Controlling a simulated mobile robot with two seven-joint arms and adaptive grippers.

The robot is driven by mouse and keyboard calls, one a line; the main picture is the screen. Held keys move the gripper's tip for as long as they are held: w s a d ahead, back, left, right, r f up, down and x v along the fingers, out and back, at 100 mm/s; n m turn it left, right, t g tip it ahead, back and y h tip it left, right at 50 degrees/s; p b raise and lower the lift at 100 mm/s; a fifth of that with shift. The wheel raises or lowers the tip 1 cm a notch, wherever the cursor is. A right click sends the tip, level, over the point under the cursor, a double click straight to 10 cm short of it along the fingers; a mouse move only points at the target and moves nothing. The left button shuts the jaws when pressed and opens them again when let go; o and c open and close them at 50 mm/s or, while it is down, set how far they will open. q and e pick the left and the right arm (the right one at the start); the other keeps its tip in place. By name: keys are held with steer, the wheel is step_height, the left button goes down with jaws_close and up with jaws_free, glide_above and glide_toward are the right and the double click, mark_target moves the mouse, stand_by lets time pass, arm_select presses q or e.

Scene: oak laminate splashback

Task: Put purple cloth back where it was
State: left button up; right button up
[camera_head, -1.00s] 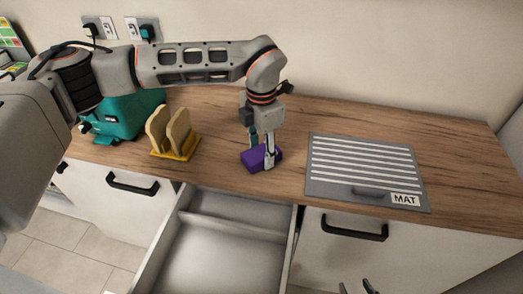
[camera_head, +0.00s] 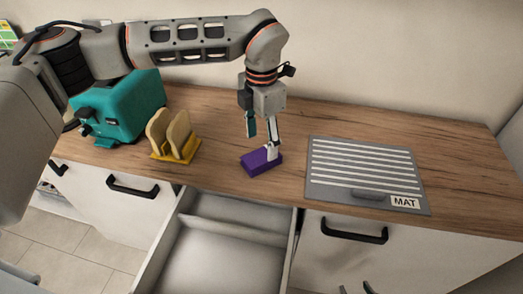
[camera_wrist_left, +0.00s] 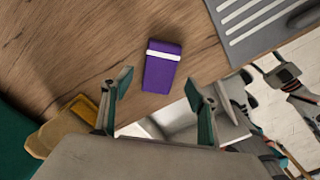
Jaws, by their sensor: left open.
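The purple cloth (camera_head: 259,164), a folded block with a white band, lies on the wooden counter near its front edge, just behind the open drawer. It also shows in the left wrist view (camera_wrist_left: 161,74). My left gripper (camera_head: 261,145) is open and points down just above the cloth, with its fingertips apart. In the left wrist view the two fingers (camera_wrist_left: 159,92) stand to either side, and the cloth lies beyond the gap, not gripped. Small dark tips at the bottom of the head view may be my right gripper (camera_head: 356,288); their state is unclear.
A yellow rack (camera_head: 178,155) with bread slices and a teal toaster (camera_head: 130,105) stand left of the cloth. A grey striped mat (camera_head: 322,185) labelled MAT lies to the right. An open, empty-looking drawer (camera_head: 225,250) with a divider sits below. The counter behind is clear.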

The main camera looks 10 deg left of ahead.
mark_target(262, 156)
arm_select(q)
step_height(262, 156, up, 7)
steer(key=shift+f, duration=0.15)
stand_by(0.5)
